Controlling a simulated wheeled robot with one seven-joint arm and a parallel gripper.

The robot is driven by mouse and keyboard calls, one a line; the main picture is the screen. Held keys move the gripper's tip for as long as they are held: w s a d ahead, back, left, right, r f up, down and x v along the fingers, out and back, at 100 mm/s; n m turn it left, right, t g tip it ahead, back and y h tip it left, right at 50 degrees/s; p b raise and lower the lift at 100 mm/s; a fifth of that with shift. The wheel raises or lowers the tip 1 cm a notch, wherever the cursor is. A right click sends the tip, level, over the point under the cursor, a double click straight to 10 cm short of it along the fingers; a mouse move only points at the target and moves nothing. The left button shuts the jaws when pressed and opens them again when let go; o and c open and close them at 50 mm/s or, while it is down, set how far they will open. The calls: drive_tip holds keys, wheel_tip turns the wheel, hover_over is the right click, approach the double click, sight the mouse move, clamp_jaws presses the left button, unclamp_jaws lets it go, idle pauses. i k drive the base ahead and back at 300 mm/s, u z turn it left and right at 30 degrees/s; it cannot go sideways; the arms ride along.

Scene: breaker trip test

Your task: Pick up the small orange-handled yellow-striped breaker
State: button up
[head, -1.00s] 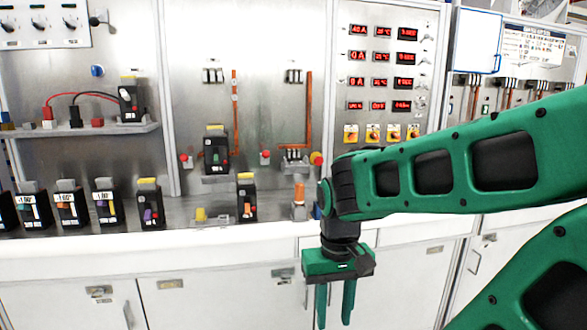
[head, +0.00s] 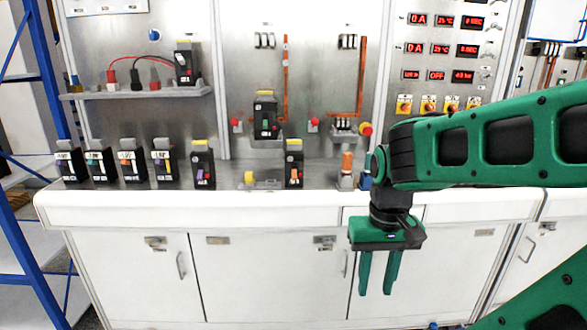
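The small black breaker with a yellow stripe on top and an orange handle (head: 294,165) stands upright on the bench top, right of centre in the head view. My gripper (head: 376,287) hangs pointing down in front of the bench cabinets, to the right of and lower in the picture than that breaker. Its two green fingers are apart with nothing between them. It does not touch the breaker.
Left of it stand a yellow fixture (head: 250,178), a yellow-topped purple-handled breaker (head: 203,165) and several white-labelled breakers (head: 131,162). A green-handled breaker (head: 265,116) sits behind. An orange-capped post (head: 346,170) stands to the right. The bench's front edge (head: 200,208) is clear.

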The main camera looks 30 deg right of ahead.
sight(294, 149)
drive_tip(key=u, duration=0.2)
drive_tip(key=i, duration=1.2)
drive_tip(key=z, duration=0.15)
